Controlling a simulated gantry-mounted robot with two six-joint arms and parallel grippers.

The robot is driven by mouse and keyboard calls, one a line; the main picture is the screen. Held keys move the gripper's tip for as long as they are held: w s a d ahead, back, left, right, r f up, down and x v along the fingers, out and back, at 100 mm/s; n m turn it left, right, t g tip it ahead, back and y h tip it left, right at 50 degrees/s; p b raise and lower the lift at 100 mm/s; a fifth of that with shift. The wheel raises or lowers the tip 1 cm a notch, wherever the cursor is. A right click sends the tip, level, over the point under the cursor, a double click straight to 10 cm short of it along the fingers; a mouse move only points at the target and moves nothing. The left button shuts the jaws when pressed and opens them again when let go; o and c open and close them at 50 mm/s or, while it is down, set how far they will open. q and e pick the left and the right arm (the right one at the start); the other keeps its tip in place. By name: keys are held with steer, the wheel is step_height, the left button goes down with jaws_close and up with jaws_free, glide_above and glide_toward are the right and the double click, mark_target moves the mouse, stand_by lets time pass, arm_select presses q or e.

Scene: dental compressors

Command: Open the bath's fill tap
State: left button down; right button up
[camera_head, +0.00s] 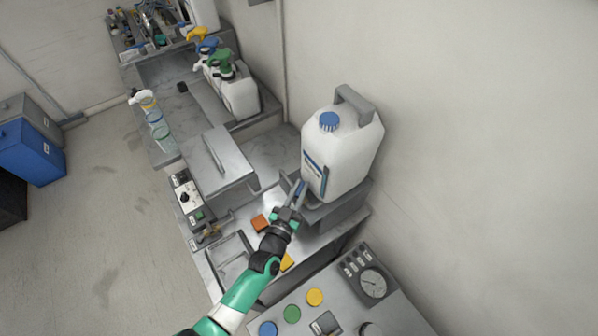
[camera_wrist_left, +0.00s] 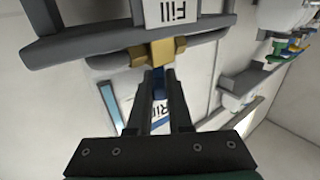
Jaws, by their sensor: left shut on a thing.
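The fill tap has a brass body (camera_wrist_left: 155,52) below a "Fill" label (camera_wrist_left: 172,12) in the left wrist view. Its blue lever (camera_wrist_left: 158,84) shows between my fingers; the lever also shows in the head view (camera_head: 300,188). My left gripper (camera_head: 296,192) is shut on the blue lever, in front of the large white canister (camera_head: 345,150) on its grey stand. In the left wrist view my left gripper (camera_wrist_left: 155,78) has its fingers on both sides of the lever. The fingers partly hide the lever. My right gripper is not in view.
A steel bath with a lid (camera_head: 220,160) stands left of the canister. A small control box (camera_head: 187,198) sits at the bench's front edge. A panel with coloured buttons (camera_head: 292,313) and a gauge (camera_head: 372,283) is nearer. Spray bottles (camera_head: 238,92) stand farther back.

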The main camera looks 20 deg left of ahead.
arm_select(q)
steer(key=shift+d+r+n+y+p, duration=0.2)
steer(key=shift+r+n+y+p, duration=0.1)
steer(key=shift+r+y+p, duration=0.3)
steer(key=shift+w+f+n+y, duration=0.15)
steer(key=shift+n+y, duration=0.15)
steer(key=shift+y, duration=0.2)
steer(key=shift+f+n+y+b, duration=0.25)
steer(key=shift+n+y+b, duration=0.1)
steer(key=shift+n+y, duration=0.45)
steer(key=n+g+y+b, duration=0.1)
steer(key=n+y+b, duration=0.1)
steer(key=y+b, duration=0.1)
steer(key=f+n+g+y+b, duration=0.1)
steer(key=n+g+y+b, duration=0.1)
steer(key=y+b, duration=0.1)
steer(key=shift+d+y+b, duration=0.1)
steer(key=shift+y+b, duration=0.3)
steer(key=shift+b, duration=0.4)
steer(key=n+g+y+b, duration=0.4)
steer(key=b, duration=0.7)
steer(key=shift+r+g+b, duration=0.15)
steer(key=shift+g+b, duration=0.15)
steer(key=shift+r+n+g+y+b, duration=0.3)
steer(key=shift+r+g+b, duration=0.1)
steer(key=shift+b, duration=0.3)
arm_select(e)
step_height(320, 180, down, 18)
